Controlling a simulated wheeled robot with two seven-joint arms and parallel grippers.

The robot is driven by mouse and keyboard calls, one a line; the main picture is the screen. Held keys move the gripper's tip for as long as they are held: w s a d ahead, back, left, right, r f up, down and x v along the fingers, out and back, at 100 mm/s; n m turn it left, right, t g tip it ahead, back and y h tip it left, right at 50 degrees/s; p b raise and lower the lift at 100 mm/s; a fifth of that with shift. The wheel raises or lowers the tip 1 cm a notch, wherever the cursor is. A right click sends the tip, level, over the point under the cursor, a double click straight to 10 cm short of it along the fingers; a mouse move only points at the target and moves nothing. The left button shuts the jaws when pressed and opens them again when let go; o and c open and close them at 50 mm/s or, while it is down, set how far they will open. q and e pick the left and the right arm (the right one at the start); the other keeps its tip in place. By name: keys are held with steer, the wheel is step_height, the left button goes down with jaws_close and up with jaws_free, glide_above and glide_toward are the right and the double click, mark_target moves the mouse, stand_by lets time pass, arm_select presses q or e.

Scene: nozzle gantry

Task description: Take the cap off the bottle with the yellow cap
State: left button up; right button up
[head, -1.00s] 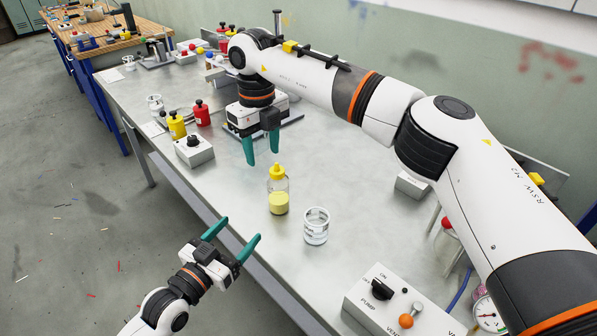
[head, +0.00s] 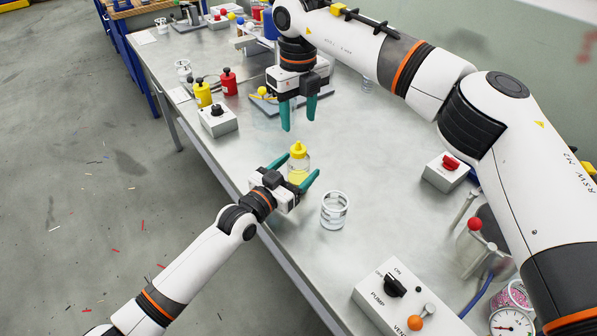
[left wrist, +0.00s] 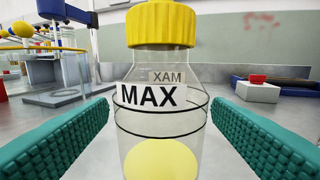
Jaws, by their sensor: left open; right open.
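A clear bottle (head: 301,163) with a yellow cap (head: 298,149) and yellow contents stands upright on the metal bench. It also shows in the left wrist view (left wrist: 160,110), with its yellow cap (left wrist: 160,24) on top and a "MAX" label. My left gripper (head: 295,172) is open at the bottle, its teal fingers on either side of the bottle body with gaps visible in the left wrist view. It partly hides the bottle's lower part in the head view. My right gripper (head: 298,115) is open and empty, pointing down above and behind the cap, apart from it.
An empty glass beaker (head: 334,211) stands just right of the bottle. A pump control box (head: 392,293) is at the front right, and a box with a red switch (head: 446,170) is farther back. Yellow (head: 202,94) and red (head: 228,82) bottles stand at the left.

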mark_target(298, 143)
arm_select(q)
steer(key=shift+w+d, duration=0.3)
steer(key=shift+w, duration=0.15)
jaws_close()
arm_select(e)
steer(key=m, duration=0.4)
steer(key=shift+m, duration=0.3)
steer(key=m, duration=1.3)
steer(key=shift+f, duration=4)
